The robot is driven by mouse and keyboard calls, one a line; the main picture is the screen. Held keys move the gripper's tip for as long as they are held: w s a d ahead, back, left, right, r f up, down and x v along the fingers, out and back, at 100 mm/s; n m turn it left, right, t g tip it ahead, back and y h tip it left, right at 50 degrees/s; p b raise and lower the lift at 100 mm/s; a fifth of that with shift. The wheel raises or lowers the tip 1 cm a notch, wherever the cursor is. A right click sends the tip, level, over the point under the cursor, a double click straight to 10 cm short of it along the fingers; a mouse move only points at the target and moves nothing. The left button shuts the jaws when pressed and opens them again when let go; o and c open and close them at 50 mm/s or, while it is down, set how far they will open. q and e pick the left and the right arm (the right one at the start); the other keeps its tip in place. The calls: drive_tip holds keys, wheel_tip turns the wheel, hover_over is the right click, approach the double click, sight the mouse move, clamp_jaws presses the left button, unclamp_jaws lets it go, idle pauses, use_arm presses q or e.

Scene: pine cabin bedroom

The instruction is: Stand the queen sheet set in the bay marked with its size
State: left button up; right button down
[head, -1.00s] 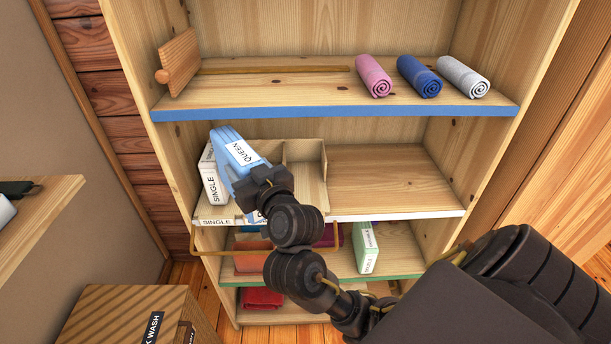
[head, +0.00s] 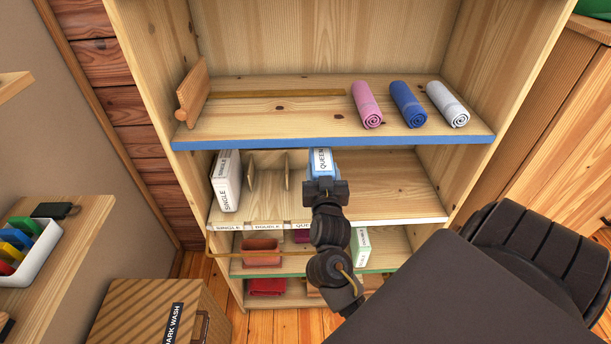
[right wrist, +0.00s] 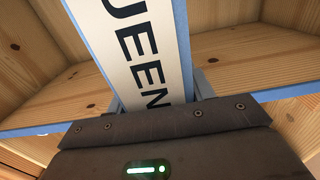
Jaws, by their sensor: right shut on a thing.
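The queen sheet set (head: 320,162) is a light blue pack with a white QUEEN label, which also fills the upper middle of the right wrist view (right wrist: 146,48). My right gripper (head: 325,186) is shut on its near end and holds it roughly upright at the middle shelf, under the blue-edged shelf. The shelf's white front edge reads SINGLE, DOUBLE and a partly covered QUEEN label (head: 302,226). The set is right of the two wooden dividers (head: 285,170), near the QUEEN label. Whether it touches the shelf is hidden. My left gripper is not in view.
A white single set (head: 226,182) stands in the SINGLE bay at left. The middle shelf (head: 395,190) is bare to the right. Rolled towels (head: 409,104) lie on the shelf above. A green-and-white pack (head: 361,247) stands on the shelf below.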

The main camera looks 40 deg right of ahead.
drive_tip(key=w+f, duration=0.1)
drive_tip(key=w, duration=0.1)
drive_tip(key=w+d+f+b, duration=0.1)
drive_tip(key=w, duration=0.1)
drive_tip(key=w+d+f, duration=0.1)
drive_tip(key=w, duration=0.1)
drive_tip(key=shift+w+d+f, duration=0.2)
drive_tip(key=shift+w, duration=0.05)
drive_tip(key=w+d+f+b, duration=0.1)
drive_tip(key=w+f+b, duration=0.3)
drive_tip(key=b, duration=0.3)
drive_tip(key=shift+w+d+f, duration=0.3)
drive_tip(key=shift+w+f, duration=0.05)
drive_tip(key=shift+f, duration=0.05)
drive_tip(key=f+b, duration=0.2)
drive_tip(key=b, duration=0.1)
drive_tip(key=f+b, duration=0.2)
drive_tip(key=shift+w+d, duration=0.1)
drive_tip(key=shift+w, duration=0.25)
